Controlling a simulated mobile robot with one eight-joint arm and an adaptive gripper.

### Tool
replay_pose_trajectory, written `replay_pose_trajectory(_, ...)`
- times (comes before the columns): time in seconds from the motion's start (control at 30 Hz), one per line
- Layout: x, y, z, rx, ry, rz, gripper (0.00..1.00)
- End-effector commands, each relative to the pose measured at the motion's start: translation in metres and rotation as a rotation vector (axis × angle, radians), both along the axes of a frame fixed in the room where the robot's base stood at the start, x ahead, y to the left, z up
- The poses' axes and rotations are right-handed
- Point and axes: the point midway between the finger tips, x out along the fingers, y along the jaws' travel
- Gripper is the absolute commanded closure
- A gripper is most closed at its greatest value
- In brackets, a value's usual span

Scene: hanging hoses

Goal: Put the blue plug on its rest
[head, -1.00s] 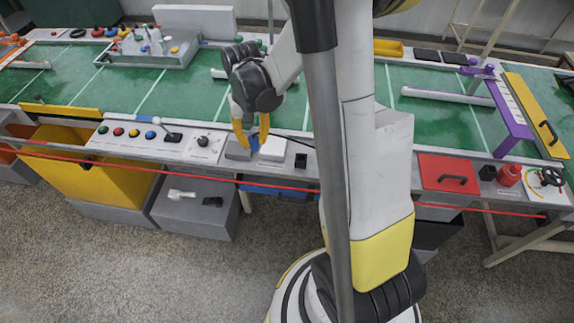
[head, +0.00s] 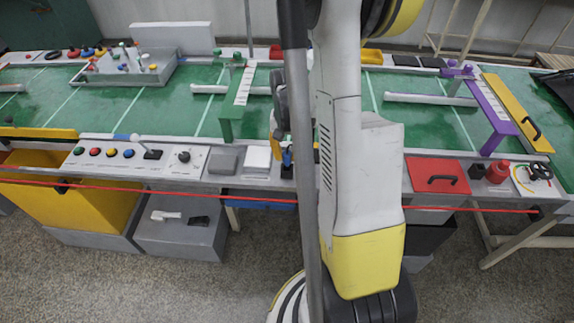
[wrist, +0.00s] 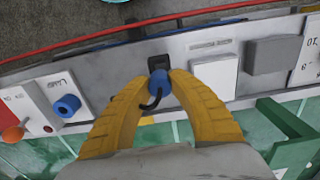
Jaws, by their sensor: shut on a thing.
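The blue plug (wrist: 158,82) is between the yellow fingertips of my gripper (wrist: 160,88) in the wrist view. The gripper is shut on it. A black block (wrist: 160,62), which looks like the rest, is fixed on the grey front ledge. The plug's far end is at the block; I cannot tell whether it is seated. A short black cable (wrist: 152,100) curves from the plug. In the head view my gripper (head: 285,155) is mostly hidden behind my column, with a bit of blue showing above the black block (head: 287,172).
A white block (wrist: 213,78) and a grey block (wrist: 270,54) sit beside the black block. On the other side is a LAMP plate (wrist: 58,88) with a blue socket-like piece (wrist: 67,106). A green bracket (head: 240,100) stands behind the ledge. A red rail (head: 150,188) runs along the front.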

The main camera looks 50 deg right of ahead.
Motion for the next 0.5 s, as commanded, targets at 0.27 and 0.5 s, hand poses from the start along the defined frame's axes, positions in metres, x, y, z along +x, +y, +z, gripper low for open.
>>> replay_pose_trajectory(0.27, 0.000, 0.000, -0.034, 0.000, 0.000, 0.001, 1.00)
replay_pose_trajectory(0.5, 0.000, 0.000, -0.033, 0.000, 0.000, 0.001, 1.00)
